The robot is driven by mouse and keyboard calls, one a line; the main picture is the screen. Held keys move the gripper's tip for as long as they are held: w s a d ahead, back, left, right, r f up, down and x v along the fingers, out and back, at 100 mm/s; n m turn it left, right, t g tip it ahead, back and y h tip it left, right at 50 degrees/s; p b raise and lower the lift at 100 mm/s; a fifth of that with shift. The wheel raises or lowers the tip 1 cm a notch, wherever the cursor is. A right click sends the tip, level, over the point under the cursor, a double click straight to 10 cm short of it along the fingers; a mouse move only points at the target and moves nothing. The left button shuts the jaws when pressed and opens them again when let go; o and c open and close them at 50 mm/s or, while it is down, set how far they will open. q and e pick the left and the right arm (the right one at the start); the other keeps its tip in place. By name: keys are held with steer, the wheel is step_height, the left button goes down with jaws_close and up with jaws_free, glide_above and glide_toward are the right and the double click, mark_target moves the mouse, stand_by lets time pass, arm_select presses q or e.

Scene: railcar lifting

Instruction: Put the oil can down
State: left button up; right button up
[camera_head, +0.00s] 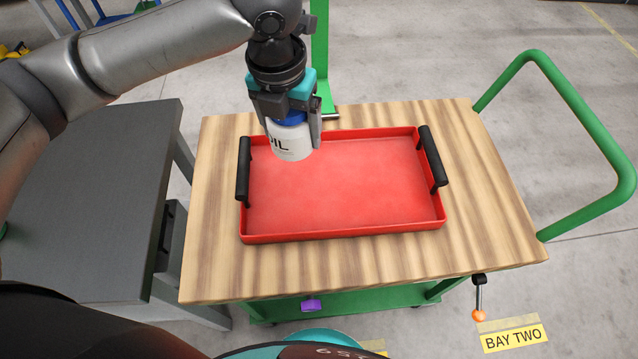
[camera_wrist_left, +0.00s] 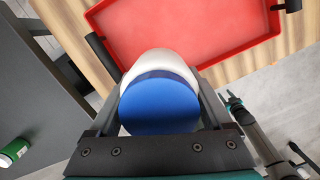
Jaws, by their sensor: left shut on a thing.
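A white oil can (camera_head: 291,142) with a blue cap and dark lettering is held upright in my left gripper (camera_head: 292,125). The gripper is shut on it from above, one finger on each side. In the left wrist view the blue cap (camera_wrist_left: 160,104) fills the space between the fingers. In the head view the can overlaps the back left corner of a red tray (camera_head: 340,195). I cannot tell whether it touches the tray floor. The tray is empty and has black handles at its left and right ends.
The tray stands on a wooden-topped cart (camera_head: 215,200) with a green push handle (camera_head: 585,110) at the right. A grey table (camera_head: 90,190) stands to the left. Bare wood surrounds the tray.

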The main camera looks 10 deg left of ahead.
arm_select(q)
steer(key=b, duration=0.4)
glide_above(299, 200)
steer(key=f, duration=1.4)
steer(key=shift+s+f, duration=0.1)
steer(key=shift+s, duration=0.15)
steer(key=shift+f, duration=0.85)
step_height(299, 200, down, 3)
steer(key=shift+r+b, duration=0.2)
steer(key=shift+b, duration=0.4)
steer(key=shift+f, duration=0.4)
steer(key=o, duration=1.3)
steer(key=shift+f, duration=0.15)
steer(key=shift+o, duration=1.1)
arm_select(e)
steer(key=f, duration=0.1)
steer(key=w+f, duration=0.1)
steer(key=f, duration=0.1)
steer(key=d+f, duration=0.1)
steer(key=f, duration=0.1)
steer(key=shift+w+d+f, duration=0.1)
steer(key=shift+w+f, duration=0.05)
steer(key=shift+w, duration=0.25)
